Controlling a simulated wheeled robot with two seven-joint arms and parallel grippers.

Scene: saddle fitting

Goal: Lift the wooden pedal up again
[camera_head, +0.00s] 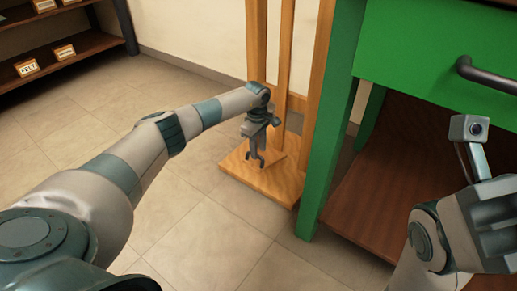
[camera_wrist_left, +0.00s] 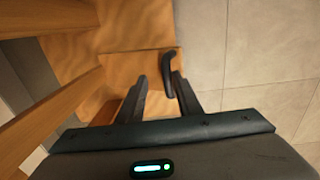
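The wooden pedal (camera_head: 273,158) is a flat board low at the foot of a wooden stand, above its base board (camera_head: 286,187). Its exact tilt is hard to tell. My left gripper (camera_head: 256,161) points down over the pedal, with its fingers apart and nothing seen between them. In the left wrist view, the gripper (camera_wrist_left: 160,90) shows two dark fingers spread over the wood, and a dark hooked piece stands by the right finger. Whether a finger touches the pedal cannot be told. My right arm shows at the right edge, but its fingertips do not show.
The stand's wooden uprights (camera_head: 284,60) rise close behind my left gripper. A green workbench (camera_head: 337,130) with a drawer and brown lower shelf stands to the right. A dark shelf (camera_head: 70,55) with labelled boxes is at the far left. The tiled floor (camera_head: 190,215) is clear.

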